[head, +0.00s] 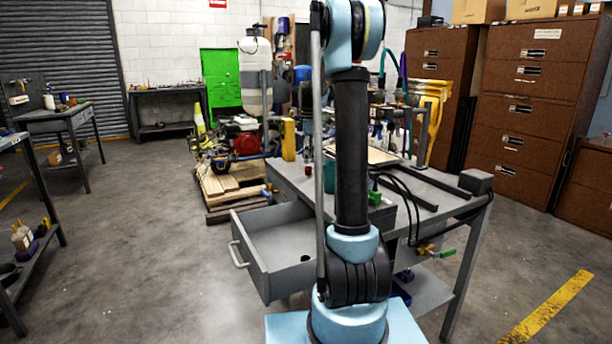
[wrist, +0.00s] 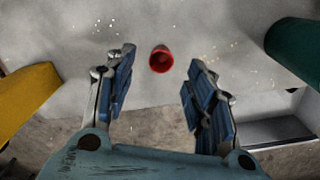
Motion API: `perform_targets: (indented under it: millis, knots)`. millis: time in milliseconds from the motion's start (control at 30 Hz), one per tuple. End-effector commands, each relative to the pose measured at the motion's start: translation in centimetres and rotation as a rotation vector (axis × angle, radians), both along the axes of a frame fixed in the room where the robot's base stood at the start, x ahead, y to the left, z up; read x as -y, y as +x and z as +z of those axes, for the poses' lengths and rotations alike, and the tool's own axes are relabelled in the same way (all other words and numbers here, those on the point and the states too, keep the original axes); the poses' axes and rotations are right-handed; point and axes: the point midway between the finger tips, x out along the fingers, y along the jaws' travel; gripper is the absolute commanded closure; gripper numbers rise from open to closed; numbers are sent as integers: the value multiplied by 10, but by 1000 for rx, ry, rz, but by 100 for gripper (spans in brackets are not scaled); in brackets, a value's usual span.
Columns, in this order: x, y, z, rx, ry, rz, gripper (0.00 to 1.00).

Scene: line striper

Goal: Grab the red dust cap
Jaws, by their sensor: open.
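The red dust cap (wrist: 161,59) lies on a grey bench top (wrist: 185,22) in the wrist view, a little above the middle of the picture. It is round with a darker hollow showing. My gripper (wrist: 157,75) is open, with one blue-padded finger to the left and one to the right. The cap sits just past the fingertips, roughly in line with the gap between them, and nothing is held.
In the wrist view a yellow object (wrist: 25,100) is at the left and a dark green one (wrist: 298,50) at the right. An open drawer (head: 275,240) sticks out from the workbench (head: 430,182) in the head view. Free floor (head: 130,230) lies to the left.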

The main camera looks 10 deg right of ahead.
Motion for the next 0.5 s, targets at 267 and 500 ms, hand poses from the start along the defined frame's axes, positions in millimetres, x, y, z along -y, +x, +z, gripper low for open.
perform_targets:
  millis: [267, 500]
  knots:
    - [-1, -1, -19, 0, 0, 0, 50]
    - [-2, -3, -50, 0, 0, 0, 50]
